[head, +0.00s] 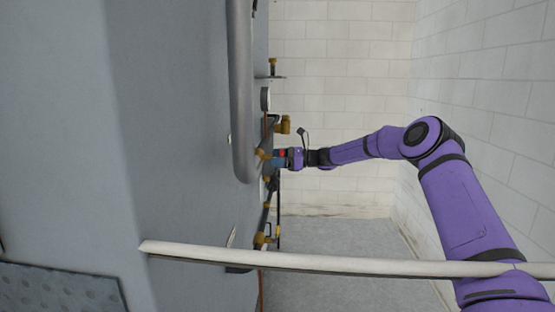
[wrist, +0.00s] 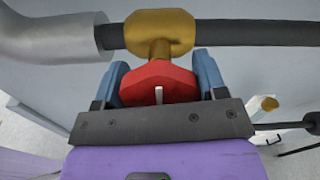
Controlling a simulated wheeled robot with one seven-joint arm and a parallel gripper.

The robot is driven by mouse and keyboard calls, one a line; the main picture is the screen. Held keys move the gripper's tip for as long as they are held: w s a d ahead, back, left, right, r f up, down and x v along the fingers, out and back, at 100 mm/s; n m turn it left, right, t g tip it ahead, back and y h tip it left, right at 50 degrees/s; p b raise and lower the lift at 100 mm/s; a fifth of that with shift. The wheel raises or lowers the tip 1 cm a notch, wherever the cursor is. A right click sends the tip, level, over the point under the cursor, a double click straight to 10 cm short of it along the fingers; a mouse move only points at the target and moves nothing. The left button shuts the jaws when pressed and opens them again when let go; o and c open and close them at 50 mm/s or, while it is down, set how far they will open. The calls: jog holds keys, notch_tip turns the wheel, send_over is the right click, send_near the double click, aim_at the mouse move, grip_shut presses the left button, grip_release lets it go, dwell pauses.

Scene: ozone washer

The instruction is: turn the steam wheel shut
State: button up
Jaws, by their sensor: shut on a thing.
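The steam wheel is a red knob (wrist: 158,84) on a brass valve body (wrist: 160,32) set in a pipe, seen in the wrist view. My gripper (wrist: 160,82) has its two blue fingers on either side of the red wheel and is shut on it. In the head view my gripper (head: 280,159) is at the side of the grey machine, and a small bit of the red wheel (head: 282,153) shows at the fingers. Most of the wheel is hidden there.
The large grey machine (head: 185,130) fills the left, with a grey pipe (head: 240,90) along it. Other brass fittings (head: 283,124) and a gauge (head: 265,98) sit above my gripper, more below. A pale rail (head: 330,264) crosses the foreground. A white brick wall (head: 345,60) stands behind.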

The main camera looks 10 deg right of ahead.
jog(key=o, duration=0.9)
jog(key=shift+o, duration=0.2)
jog(key=shift+d, duration=0.1)
jog(key=v, duration=1)
jog(key=shift+s+d, duration=0.15)
jog(key=shift+d, duration=0.15)
